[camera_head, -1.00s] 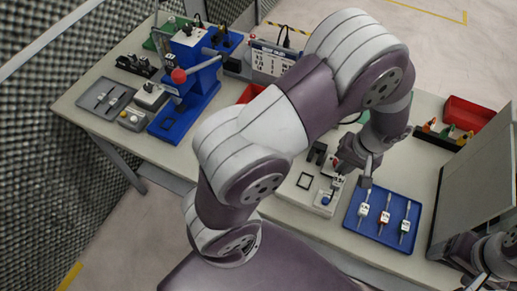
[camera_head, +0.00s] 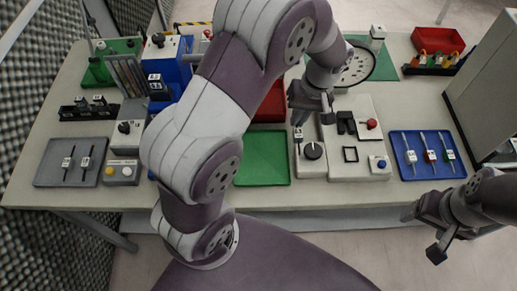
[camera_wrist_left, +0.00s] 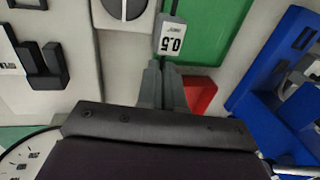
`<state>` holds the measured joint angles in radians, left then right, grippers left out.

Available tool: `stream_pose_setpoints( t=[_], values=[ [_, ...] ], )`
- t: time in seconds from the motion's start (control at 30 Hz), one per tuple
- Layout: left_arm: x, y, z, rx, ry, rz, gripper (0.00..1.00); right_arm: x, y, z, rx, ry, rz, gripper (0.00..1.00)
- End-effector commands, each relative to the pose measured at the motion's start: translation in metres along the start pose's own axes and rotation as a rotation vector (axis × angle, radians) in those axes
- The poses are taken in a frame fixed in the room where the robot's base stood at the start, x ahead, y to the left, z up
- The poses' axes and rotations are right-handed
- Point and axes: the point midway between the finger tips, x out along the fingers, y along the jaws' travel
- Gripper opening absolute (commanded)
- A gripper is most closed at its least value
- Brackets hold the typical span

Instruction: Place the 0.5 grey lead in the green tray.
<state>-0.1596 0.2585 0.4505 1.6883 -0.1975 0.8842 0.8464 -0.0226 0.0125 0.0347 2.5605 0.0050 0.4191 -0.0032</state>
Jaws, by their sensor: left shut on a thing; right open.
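The lead marked 0.5 (camera_wrist_left: 170,38) has a grey labelled body and is held between the fingers of my left gripper (camera_wrist_left: 164,85) in the left wrist view. In the head view, my left gripper (camera_head: 299,118) is above the table, with the small white label (camera_head: 298,134) below it. The flat green tray (camera_head: 262,158) lies just to the left of the gripper. It also shows beside the lead in the left wrist view (camera_wrist_left: 207,28). My right gripper (camera_head: 437,238) is open and empty in front of the table edge.
A white panel (camera_head: 355,165) with a dial unit (camera_head: 313,172) stands right of the green tray. A red bin (camera_head: 271,107) is behind it. A blue tray (camera_head: 409,175) and a grey tray (camera_head: 70,178) hold probes. A blue press (camera_head: 165,95) stands left.

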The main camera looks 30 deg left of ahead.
Motion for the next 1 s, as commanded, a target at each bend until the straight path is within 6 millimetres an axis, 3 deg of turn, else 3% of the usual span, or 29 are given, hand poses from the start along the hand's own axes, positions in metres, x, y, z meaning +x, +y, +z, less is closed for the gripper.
stream_pose_setpoints(
  t=[0.13,0.33,0.6,0.97,1.0],
  values=[
    [0.031,-0.041,0.009,-0.005,-0.007,-0.005,0.00,-0.011,0.000,-0.002,0.000,0.004,0.000,0.75],
    [0.060,-0.068,0.014,0.000,-0.004,-0.003,0.00,-0.014,0.000,-0.002,0.000,0.004,0.000,0.75],
    [0.100,-0.063,0.015,0.002,-0.005,-0.003,0.00,-0.016,0.000,-0.003,0.000,0.003,0.000,0.75],
    [0.106,-0.061,0.014,0.001,-0.003,-0.001,0.00,-0.012,0.000,-0.002,0.000,0.003,0.000,0.75],
    [0.105,-0.061,0.014,0.001,-0.003,-0.001,0.12,-0.013,0.000,-0.002,0.000,0.003,0.000,0.75]
  ],
)
